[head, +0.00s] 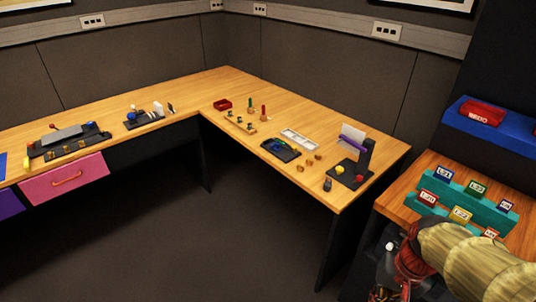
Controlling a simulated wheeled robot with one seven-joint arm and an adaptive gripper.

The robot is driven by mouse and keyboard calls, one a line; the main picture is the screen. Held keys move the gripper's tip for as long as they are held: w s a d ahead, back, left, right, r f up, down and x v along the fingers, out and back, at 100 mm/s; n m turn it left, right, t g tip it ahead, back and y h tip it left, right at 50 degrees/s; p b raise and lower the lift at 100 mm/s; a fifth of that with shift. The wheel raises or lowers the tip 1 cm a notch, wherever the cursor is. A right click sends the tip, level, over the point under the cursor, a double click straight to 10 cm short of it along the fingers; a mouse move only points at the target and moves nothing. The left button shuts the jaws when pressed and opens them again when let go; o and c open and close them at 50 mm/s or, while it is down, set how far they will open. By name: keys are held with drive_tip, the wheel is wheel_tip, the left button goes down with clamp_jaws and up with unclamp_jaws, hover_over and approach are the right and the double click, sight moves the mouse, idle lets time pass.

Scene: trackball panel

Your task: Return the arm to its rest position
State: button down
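My arm reaches in from the lower right corner of the head view, with a tan, ribbed link bending down into a red section. Dark and silvery parts beside the red section, low in the picture, seem to be my gripper (387,264). Its fingers cannot be made out, so I cannot tell whether it is open or shut or holds anything. My arm is in front of the near edge of the small wooden table at the right and covers part of it.
Labelled blocks stand on a teal stepped rack (465,198) close to my arm. The L-shaped wooden desk (318,190) bears small devices, including a black panel (280,150). A pink drawer (66,180) is at left. The grey floor (190,245) is clear.

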drive_tip(key=a+r+n+t+h, duration=0.1)
drive_tip(key=a+r+n+t, duration=0.4)
drive_tip(key=r, duration=0.8)
drive_tip(key=shift+s+a+r, duration=0.3)
drive_tip(key=shift+a+r, duration=0.1)
drive_tip(key=shift+a, duration=0.65)
